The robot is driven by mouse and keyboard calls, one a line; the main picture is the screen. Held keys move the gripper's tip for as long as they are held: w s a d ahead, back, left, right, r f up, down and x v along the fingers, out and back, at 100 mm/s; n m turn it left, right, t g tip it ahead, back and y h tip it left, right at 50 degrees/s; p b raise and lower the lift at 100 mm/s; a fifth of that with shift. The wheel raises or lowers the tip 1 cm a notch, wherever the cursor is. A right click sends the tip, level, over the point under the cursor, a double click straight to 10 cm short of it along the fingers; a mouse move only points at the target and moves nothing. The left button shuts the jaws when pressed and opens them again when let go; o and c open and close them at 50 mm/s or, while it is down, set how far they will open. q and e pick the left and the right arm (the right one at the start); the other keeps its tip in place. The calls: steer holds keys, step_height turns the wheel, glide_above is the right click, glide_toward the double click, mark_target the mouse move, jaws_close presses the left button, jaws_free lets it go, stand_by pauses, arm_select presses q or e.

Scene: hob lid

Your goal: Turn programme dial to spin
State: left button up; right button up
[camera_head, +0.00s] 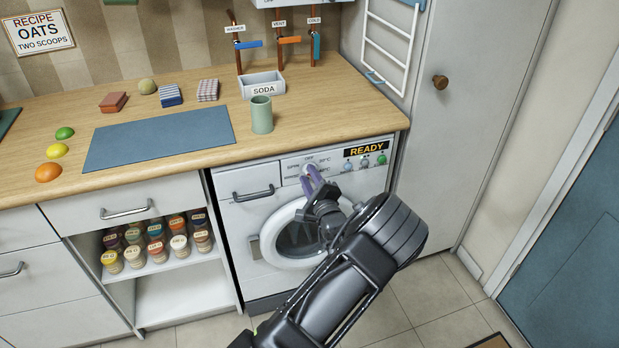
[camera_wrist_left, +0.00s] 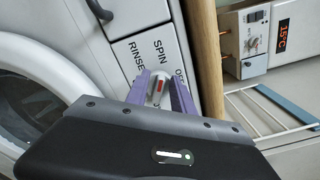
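The programme dial (camera_wrist_left: 158,88) is a pale knob with a red mark on the washing machine's front panel. SPIN (camera_wrist_left: 158,48), RINSE and a partly hidden OFF label stand around it in the left wrist view. My left gripper (camera_head: 312,176) has purple fingers and reaches up to the panel. In the left wrist view the left gripper's fingers (camera_wrist_left: 161,84) stand on either side of the dial, with slight gaps showing. I cannot tell exactly which label the red mark points to. The machine's display (camera_head: 366,148) reads READY. My right gripper is not in view.
The round door (camera_head: 275,243) and drawer handle (camera_head: 253,193) lie close to the left gripper. A wooden worktop (camera_head: 330,120) overhangs the panel, with a green cup (camera_head: 261,114) near its edge. A tall cupboard (camera_head: 470,130) stands at the right.

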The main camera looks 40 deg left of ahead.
arm_select(q)
steer(key=shift+o, duration=0.3)
steer(key=shift+d, duration=0.1)
steer(key=v, duration=0.7)
steer(key=shift+s+d, duration=0.2)
steer(key=shift+d, duration=0.05)
steer(key=s+d+f+n+g+h, duration=0.25)
steer(key=s+d+f+h, duration=0.3)
steer(key=f, duration=0.55)
steer(key=s+d+f+n+g+h, duration=0.2)
steer(key=s+d+f+n+h, duration=0.3)
steer(key=f, duration=0.6)
steer(key=s+d+n+g+h, duration=0.2)
steer(key=s+d+n+h, duration=0.1)
steer(key=s+d, duration=0.7)
steer(key=s+d+n+g+h+p, duration=0.1)
steer(key=s+d+n+g+h, duration=0.2)
steer(key=s+d, duration=0.7)
steer(key=d+n+h, duration=0.1)
steer(key=d+h, duration=0.1)
steer(key=d, duration=0.3)
steer(key=shift+d, duration=0.2)
